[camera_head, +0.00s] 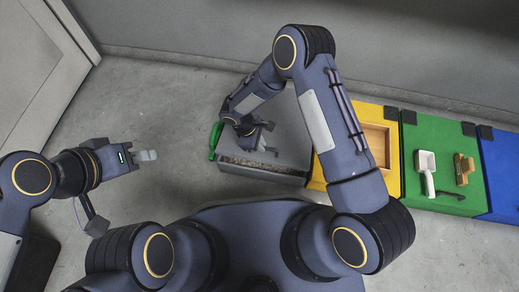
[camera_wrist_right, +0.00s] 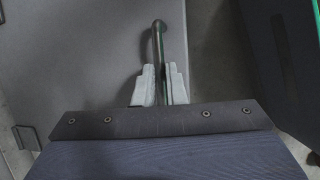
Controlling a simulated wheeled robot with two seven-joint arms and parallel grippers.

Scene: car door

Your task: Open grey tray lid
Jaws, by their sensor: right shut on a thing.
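The grey tray (camera_head: 245,177) stands on the floor left of the yellow unit. Its grey lid (camera_head: 288,115) lies over it, partly hidden by my right arm. A narrow brownish strip shows along the tray's near edge; I cannot tell how far the lid is raised. My right gripper (camera_head: 268,140) is over the lid. In the right wrist view, its pale fingers (camera_wrist_right: 160,88) are shut on a thin metal bar handle (camera_wrist_right: 157,42) beside the grey lid surface (camera_wrist_right: 85,55). My left gripper (camera_head: 150,156) hangs over bare floor left of the tray, holding nothing visible.
A green piece (camera_head: 215,140) is at the tray's left side. To the right stand a yellow unit (camera_head: 393,112) with a wooden recess, a green one (camera_head: 435,130) bearing a white scoop (camera_head: 427,165) and a wooden brush (camera_head: 463,168), and a blue one (camera_head: 502,165). A wall runs behind.

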